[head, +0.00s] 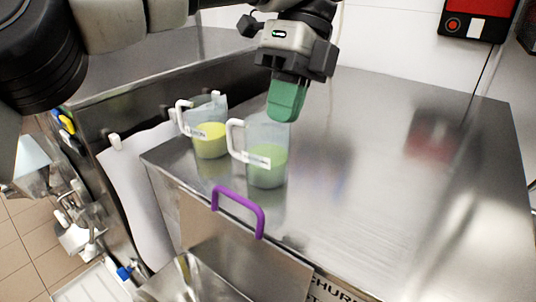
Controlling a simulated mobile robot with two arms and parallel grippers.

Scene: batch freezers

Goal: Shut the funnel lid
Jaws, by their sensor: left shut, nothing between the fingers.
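The funnel lid (222,238) is a flat metal panel at the lower middle of the head view. It stands raised at the front edge of the freezer top, with a purple handle (238,210) along its upper edge. The metal funnel (190,283) below it is open and partly cut off by the picture's bottom edge. My left gripper (286,101) has green fingers, shut and empty. It appears above and behind the handle, at the rim of the right jug, apart from the lid; contact with the jug cannot be told. My right gripper is not in view.
Two clear jugs stand on the steel top behind the lid: one with yellow liquid (211,141), one with green liquid (267,165). The steel top (390,190) to the right is clear. A red and black box (477,20) is on the back wall.

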